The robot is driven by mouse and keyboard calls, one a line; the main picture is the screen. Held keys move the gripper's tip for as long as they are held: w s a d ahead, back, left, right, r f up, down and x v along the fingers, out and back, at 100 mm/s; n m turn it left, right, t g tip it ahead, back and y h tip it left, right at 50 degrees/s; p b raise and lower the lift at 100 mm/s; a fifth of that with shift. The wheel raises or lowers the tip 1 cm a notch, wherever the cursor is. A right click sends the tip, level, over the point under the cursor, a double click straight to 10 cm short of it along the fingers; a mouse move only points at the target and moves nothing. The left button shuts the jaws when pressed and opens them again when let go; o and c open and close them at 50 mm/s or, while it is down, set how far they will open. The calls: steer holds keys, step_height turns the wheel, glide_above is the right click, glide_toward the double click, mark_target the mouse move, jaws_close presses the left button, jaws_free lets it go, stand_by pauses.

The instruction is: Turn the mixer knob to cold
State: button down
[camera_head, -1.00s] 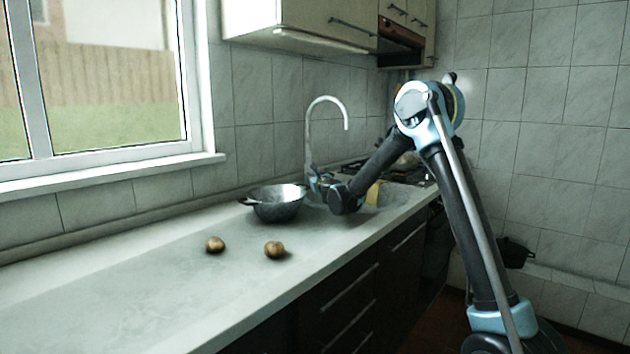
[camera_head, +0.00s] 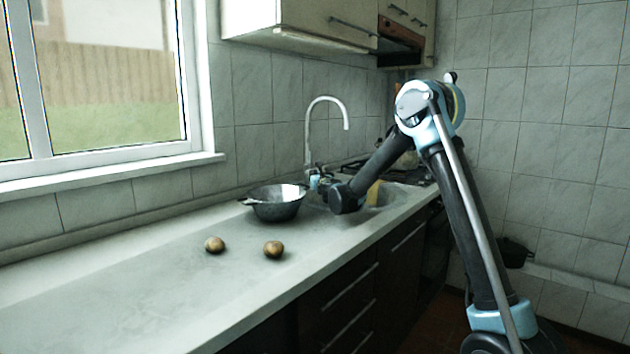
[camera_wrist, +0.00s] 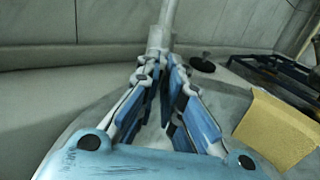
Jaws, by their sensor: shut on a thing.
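The mixer tap (camera_head: 309,140) stands at the back of the counter by the tiled wall, with a tall curved spout. Its pale body also shows in the wrist view (camera_wrist: 160,38), straight ahead of my gripper. My gripper (camera_wrist: 160,68) has its blue fingers drawn together at the foot of the tap, shut on the mixer knob. The fingertips hide most of the knob, so its exact angle cannot be told. In the head view my gripper (camera_head: 316,182) is small, at the tap's base and partly hidden by my dark wrist.
A dark metal pot (camera_head: 277,208) stands on the counter just left of my wrist. Two potatoes (camera_head: 215,244) (camera_head: 273,249) lie nearer on the counter (camera_head: 130,290). A yellow sponge (camera_wrist: 276,130) lies right of my gripper. The hob (camera_wrist: 285,78) is beyond it.

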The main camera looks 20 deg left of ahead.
steer(key=shift+w+d+f+m, duration=0.1)
steer(key=shift+d+m, duration=0.05)
steer(key=shift+m, duration=1.15)
steer(key=shift+w+d+m, duration=0.1)
steer(key=shift+d+m, duration=0.05)
steer(key=shift+m, duration=1.15)
steer(key=shift+w+d+f+m, duration=0.1)
steer(key=shift+d+m, duration=0.05)
steer(key=shift+m, duration=1.15)
steer(key=shift+d, duration=0.1)
steer(key=c, duration=1.7)
jaws_free()
steer(key=shift+s, duration=0.15)
steer(key=v, duration=1.1)
steer(key=shift+s+d, duration=0.25)
